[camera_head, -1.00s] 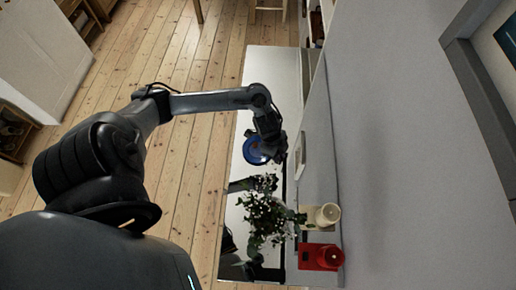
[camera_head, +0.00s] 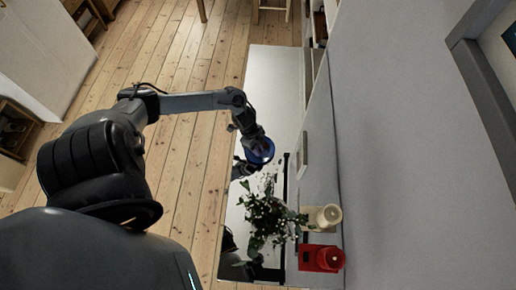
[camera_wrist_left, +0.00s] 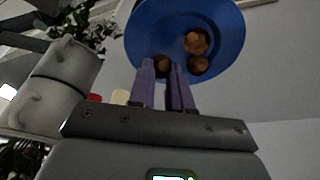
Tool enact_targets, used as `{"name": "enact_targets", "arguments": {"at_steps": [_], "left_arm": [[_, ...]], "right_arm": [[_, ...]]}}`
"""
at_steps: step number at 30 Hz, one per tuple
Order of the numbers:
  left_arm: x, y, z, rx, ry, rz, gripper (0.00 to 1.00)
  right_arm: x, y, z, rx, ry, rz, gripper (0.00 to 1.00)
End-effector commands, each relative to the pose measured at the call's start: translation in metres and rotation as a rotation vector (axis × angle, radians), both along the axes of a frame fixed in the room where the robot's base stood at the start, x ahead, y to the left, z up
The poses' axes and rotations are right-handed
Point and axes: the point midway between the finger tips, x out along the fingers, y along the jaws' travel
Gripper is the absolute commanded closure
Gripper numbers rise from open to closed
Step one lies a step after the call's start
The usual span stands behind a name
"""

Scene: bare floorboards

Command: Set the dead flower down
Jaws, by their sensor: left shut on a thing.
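My left gripper (camera_head: 257,142) is over the glossy white surface, at a round blue plate (camera_head: 266,152). In the left wrist view the blue plate (camera_wrist_left: 225,25) lies right at the fingertips (camera_wrist_left: 165,75), and the gripper appears shut on its rim. Several round brown things (camera_wrist_left: 197,42) lie on the plate, one seen between the fingers. No dead flower can be clearly made out. A leafy plant with pale flowers (camera_head: 268,215) stands in front of the gripper; the wrist view shows it in a white vase (camera_wrist_left: 58,88). My right gripper is not in view.

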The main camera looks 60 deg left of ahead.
Motion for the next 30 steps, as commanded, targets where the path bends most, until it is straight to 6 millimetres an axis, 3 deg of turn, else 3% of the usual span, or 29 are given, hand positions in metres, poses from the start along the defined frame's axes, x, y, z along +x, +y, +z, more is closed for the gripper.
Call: {"name": "enact_targets", "arguments": {"at_steps": [4, 16, 17, 18, 30], "left_arm": [[0.0, 0.0, -0.013, -0.001, -0.001, 0.0, 1.0], [0.0, 0.0, -0.017, 0.0, 0.0, 0.0, 1.0], [0.0, 0.0, -0.016, 0.001, -0.001, 0.0, 0.77], [0.0, 0.0, -0.016, 0.001, -0.001, 0.0, 0.71], [-0.001, 0.002, -0.008, 0.002, -0.001, -0.002, 0.71]], "right_arm": [[0.0, 0.0, -0.002, -0.001, 0.0, 0.0, 0.57], [0.0, -0.002, -0.004, -0.01, -0.001, 0.006, 0.57], [0.0, -0.003, -0.003, -0.011, 0.0, 0.006, 0.57], [0.0, -0.003, -0.003, -0.011, 0.0, 0.006, 0.57], [0.0, -0.002, -0.001, -0.008, 0.0, 0.004, 0.57]]}}
